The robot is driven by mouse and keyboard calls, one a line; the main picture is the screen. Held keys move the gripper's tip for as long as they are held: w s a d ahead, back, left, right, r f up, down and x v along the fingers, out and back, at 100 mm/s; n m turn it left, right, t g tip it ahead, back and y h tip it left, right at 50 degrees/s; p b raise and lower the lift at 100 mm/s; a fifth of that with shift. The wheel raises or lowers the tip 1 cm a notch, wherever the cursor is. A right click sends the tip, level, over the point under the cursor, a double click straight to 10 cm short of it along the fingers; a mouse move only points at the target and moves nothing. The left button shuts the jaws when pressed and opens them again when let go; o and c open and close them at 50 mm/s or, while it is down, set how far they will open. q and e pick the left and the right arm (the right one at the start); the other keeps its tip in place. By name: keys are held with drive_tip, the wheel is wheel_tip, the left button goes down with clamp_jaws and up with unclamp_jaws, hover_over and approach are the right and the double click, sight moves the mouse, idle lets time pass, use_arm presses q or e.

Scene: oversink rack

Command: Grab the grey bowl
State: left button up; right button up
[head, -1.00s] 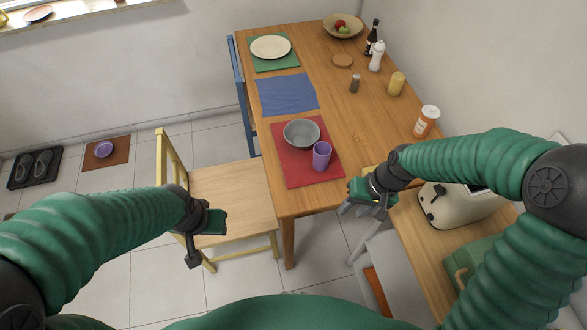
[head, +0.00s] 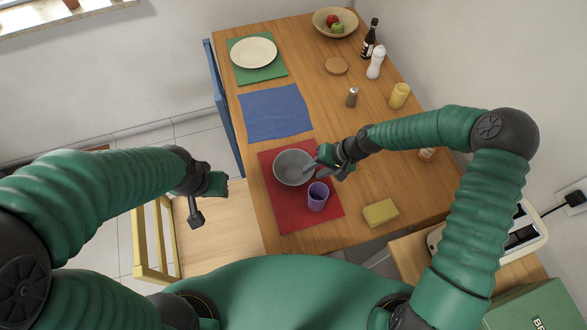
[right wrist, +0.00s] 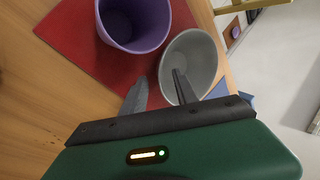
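The grey bowl (head: 291,166) stands upright on the red placemat (head: 283,217), beside a purple cup (head: 317,197). My right gripper (head: 316,168) is at the bowl's right rim in the head view. In the right wrist view my right gripper (right wrist: 160,88) has its fingers apart. One finger overlaps the inside of the grey bowl (right wrist: 197,62) and the other is outside, over the mat. Whether either finger touches the wall is unclear. The purple cup (right wrist: 133,25) is close by. My left gripper (head: 208,190) hangs over the chair, away from the bowl; its finger opening is unclear.
A yellow sponge (head: 381,212) lies near the table's front edge. A blue cloth (head: 275,112) and a plate (head: 254,53) on a green mat lie further back. A shaker (head: 352,97), a yellow container (head: 399,95) and bottles stand on the right. A chair (head: 215,225) is at the left.

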sight(294, 171)
drive_tip(key=shift+w+a+f, duration=0.3)
drive_tip(key=shift+a+f, duration=0.05)
drive_tip(key=shift+f, duration=0.2)
drive_tip(key=shift+w+a+f, duration=0.25)
drive_tip(key=shift+a+f, duration=0.05)
drive_tip(key=shift+f, duration=0.25)
drive_tip(key=shift+s+d+r, duration=0.15)
drive_tip(key=shift+s+r, duration=0.15)
drive_tip(key=shift+s, duration=0.05)
drive_tip(key=c, duration=0.5)
drive_tip(key=shift+w+f, duration=0.1)
clamp_jaws()
